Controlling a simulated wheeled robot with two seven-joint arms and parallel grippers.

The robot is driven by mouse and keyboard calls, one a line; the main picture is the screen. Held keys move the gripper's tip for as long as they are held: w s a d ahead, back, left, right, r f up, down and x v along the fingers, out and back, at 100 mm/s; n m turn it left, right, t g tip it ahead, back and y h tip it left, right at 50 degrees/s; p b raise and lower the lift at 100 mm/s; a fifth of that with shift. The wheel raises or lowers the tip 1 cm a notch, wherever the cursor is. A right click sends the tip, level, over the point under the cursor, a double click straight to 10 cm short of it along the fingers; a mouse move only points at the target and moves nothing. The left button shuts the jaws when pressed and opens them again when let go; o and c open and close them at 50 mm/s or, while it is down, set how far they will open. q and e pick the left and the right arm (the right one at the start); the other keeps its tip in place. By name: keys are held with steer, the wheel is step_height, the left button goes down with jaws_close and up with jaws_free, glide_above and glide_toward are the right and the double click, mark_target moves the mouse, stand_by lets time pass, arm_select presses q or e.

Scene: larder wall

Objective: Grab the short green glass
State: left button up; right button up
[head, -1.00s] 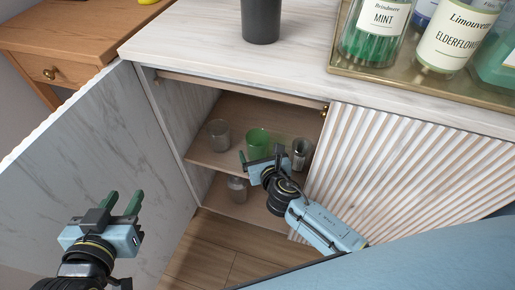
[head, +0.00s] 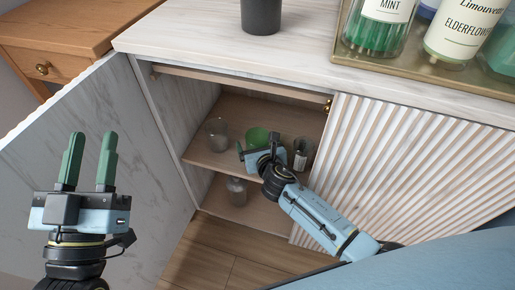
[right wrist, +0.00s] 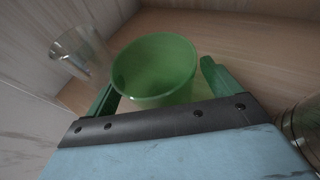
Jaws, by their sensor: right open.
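The short green glass (head: 256,136) stands on the upper shelf inside the open cabinet, partly hidden behind my right gripper in the head view. In the right wrist view the green glass (right wrist: 156,70) sits upright between the spread green fingers of my right gripper (right wrist: 158,88). My right gripper (head: 257,146) is open, with one finger on each side of the glass; I cannot tell whether either touches it. My left gripper (head: 89,160) is open and empty, in front of the open cabinet door.
A clear glass (head: 217,133) stands left of the green one, and a jar with a label (head: 300,153) stands right. Another jar (head: 237,190) is on the lower shelf. The open door (head: 90,130) is at left. A dark cup (head: 261,14) and a bottle tray (head: 430,71) are on top.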

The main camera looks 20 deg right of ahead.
steer(key=shift+c, duration=0.2)
steer(key=c, duration=1.2)
steer(key=shift+r, duration=0.1)
